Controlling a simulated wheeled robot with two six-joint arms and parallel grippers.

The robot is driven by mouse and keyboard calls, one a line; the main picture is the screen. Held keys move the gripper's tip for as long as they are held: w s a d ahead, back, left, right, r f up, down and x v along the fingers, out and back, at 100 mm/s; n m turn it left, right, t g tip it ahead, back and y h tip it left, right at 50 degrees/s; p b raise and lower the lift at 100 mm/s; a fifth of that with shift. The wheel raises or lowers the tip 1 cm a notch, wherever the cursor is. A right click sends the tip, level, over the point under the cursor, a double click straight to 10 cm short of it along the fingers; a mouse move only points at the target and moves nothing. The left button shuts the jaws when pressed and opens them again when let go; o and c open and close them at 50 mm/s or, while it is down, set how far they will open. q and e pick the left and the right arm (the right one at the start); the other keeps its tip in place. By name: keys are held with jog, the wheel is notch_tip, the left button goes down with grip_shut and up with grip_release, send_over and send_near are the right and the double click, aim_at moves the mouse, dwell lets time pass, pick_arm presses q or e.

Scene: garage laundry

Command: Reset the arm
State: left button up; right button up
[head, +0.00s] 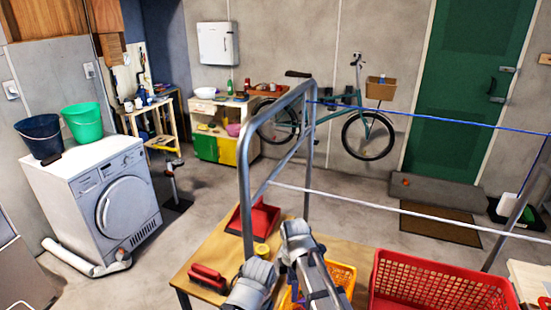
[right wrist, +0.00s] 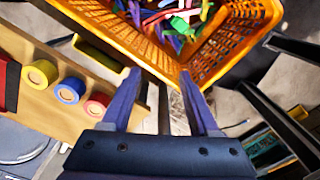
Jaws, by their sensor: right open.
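My right gripper (head: 322,287) hangs near the front of the wooden table in the head view, by the orange basket (head: 343,275). In the right wrist view its two dark fingers (right wrist: 158,75) are spread apart with nothing between them. The near wall of the orange basket (right wrist: 120,37) lies just beyond the fingertips there. Coloured clothes pegs (right wrist: 180,22) lie inside that basket. My left gripper is not in view.
A washing machine (head: 95,195) stands left; floor between is mostly clear.

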jog(key=s+d+m, duration=0.8)
jog(key=d+m, duration=0.4)
jog(key=m, duration=0.8)
jog(key=s+a+n+h, duration=0.1)
jog(key=s+a+n, duration=0.2)
jog(key=a, duration=0.8)
jog(key=shift+s+n, duration=0.4)
jog(key=shift+s, duration=0.85)
jog(key=shift+r, duration=0.1)
